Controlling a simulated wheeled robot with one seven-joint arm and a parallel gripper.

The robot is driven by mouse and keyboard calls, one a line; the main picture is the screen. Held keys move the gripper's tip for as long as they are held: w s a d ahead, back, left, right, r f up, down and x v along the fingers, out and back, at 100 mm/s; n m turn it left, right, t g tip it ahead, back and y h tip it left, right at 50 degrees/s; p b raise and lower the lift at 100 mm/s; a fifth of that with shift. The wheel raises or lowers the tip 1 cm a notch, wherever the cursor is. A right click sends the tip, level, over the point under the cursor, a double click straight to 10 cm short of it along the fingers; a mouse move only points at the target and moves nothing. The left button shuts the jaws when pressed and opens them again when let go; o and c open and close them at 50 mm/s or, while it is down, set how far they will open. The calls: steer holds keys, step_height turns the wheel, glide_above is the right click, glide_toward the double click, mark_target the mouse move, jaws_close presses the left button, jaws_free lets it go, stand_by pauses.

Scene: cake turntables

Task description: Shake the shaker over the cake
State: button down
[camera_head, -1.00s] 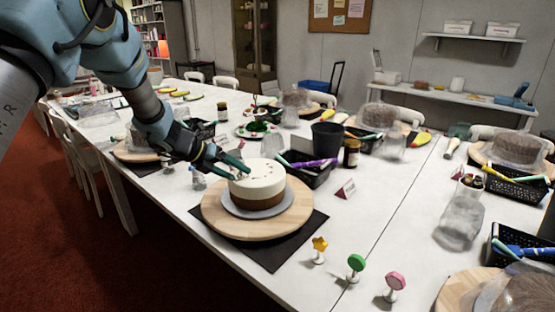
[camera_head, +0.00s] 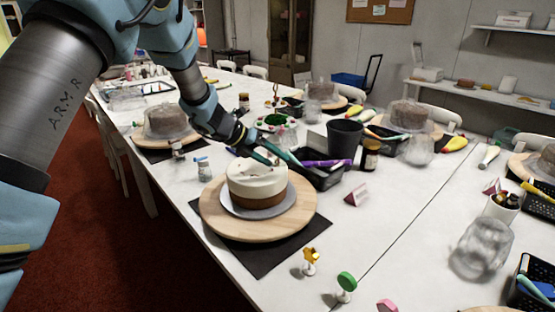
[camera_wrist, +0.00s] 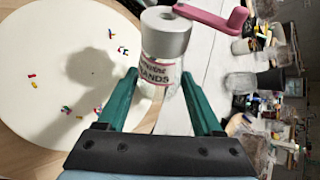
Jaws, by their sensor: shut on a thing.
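The cake (camera_head: 257,190) has a white top and a brown lower half. It stands on a grey plate on a round wooden turntable (camera_head: 225,225). Several coloured sprinkle strands lie scattered on its white top (camera_wrist: 50,110) in the wrist view. My gripper (camera_head: 278,161) is above the far right part of the cake. In the wrist view my gripper's green fingers (camera_wrist: 160,78) are shut on the shaker (camera_wrist: 163,50), a clear labelled jar with a grey top. A shadow falls on the cake. The shaker is hard to make out in the head view.
A black mat (camera_head: 262,262) lies under the turntable. A black basket with coloured tubes (camera_head: 328,178), a dark cup (camera_head: 345,136) and a brown jar (camera_head: 369,155) stand close behind. Small ornaments (camera_head: 310,259) stand in front. A small shaker-like jar (camera_head: 203,168) is to the left.

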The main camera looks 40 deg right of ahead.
steer(key=b, duration=0.4)
steer(key=shift+w+d+f+m+t, duration=0.2)
steer(key=shift+f+m+t, duration=0.1)
steer(key=shift+f+t, duration=0.1)
steer(key=w+m+t+h+b, duration=0.1)
steer(key=b, duration=0.6)
steer(key=d+m+t+h+b, duration=0.1)
steer(key=b, duration=0.6)
steer(key=w+t+h+b, duration=0.1)
steer(key=b, duration=0.5)
steer(key=shift+w+d+r+m+h+b, duration=0.15)
steer(key=shift+w+d+m+h+b, duration=0.15)
steer(key=shift+m+b, duration=0.1)
steer(key=b, duration=0.3)
steer(key=shift+w+d+r+m+t+h, duration=0.1)
steer(key=shift+w+m+t+h, duration=0.1)
steer(key=shift+m+t+h, duration=0.15)
steer(key=shift+r+b, duration=0.15)
steer(key=shift+b, duration=0.6)
steer(key=shift+w+r, duration=0.1)
steer(key=shift+r, duration=0.1)
